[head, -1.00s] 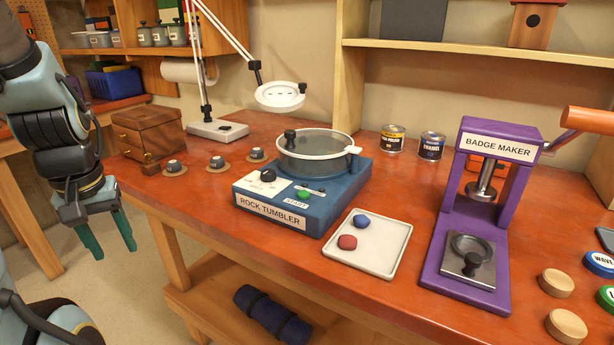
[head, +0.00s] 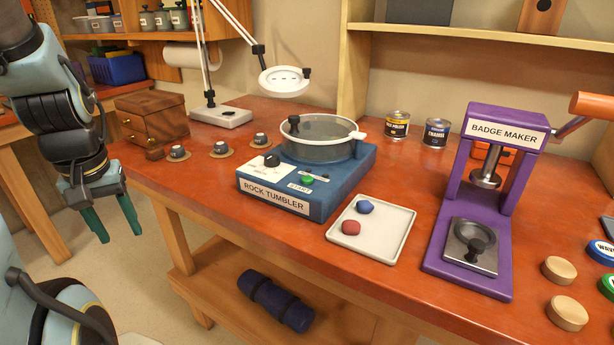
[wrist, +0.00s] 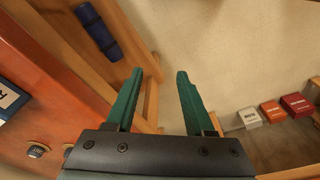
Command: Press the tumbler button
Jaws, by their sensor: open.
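The rock tumbler (head: 272,205) is a blue box on the workbench with a clear round drum (head: 322,145) on top. Its green tumbler button (head: 307,180) sits on the top panel beside the START label, right of a black knob (head: 271,160). The button is unobstructed in the head view. My gripper (head: 118,222) is open and empty, with green fingers pointing down, off the bench's left front edge and well left of the tumbler. In the wrist view my gripper (wrist: 160,90) has its fingers apart with nothing between them.
A white tray (head: 384,247) with a blue and a red stone lies right of the tumbler. The purple badge maker (head: 455,240) stands farther right. Several small knobs on round bases and a wooden box (head: 150,118) are to the left. A magnifier lamp (head: 284,82) hangs behind.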

